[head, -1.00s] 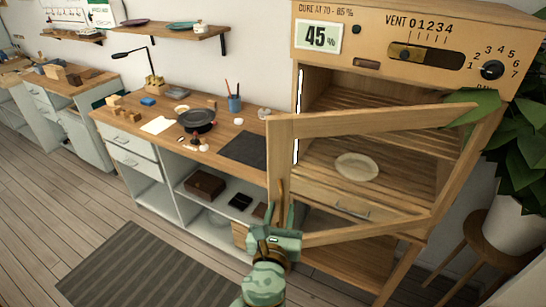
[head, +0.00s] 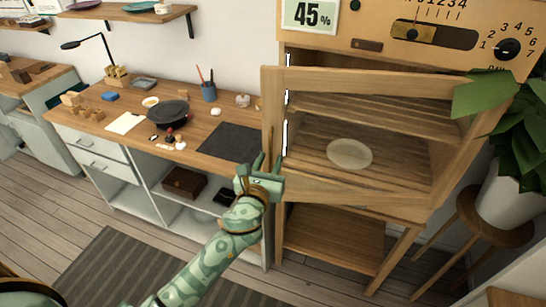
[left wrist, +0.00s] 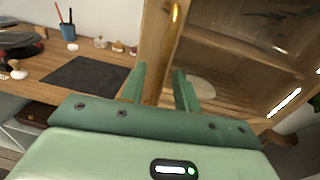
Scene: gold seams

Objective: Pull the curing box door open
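The curing box (head: 399,202) is a tall wooden cabinet with a display reading 45%. Its glazed wooden door (head: 365,80) stands ajar, with its free edge at the left, out in front of the box. A pale round plate (head: 349,154) shows inside, through the door. My left gripper (head: 268,165) is at the door's free edge. In the left wrist view, its two green fingers (left wrist: 160,88) are apart, in front of the door's edge post and the upright brass handle (left wrist: 174,28). I cannot tell if they touch it. My right gripper is out of view.
A potted plant (head: 505,120) on a wooden stool (head: 483,228) is close at the right. Floor is clear in front of the box.

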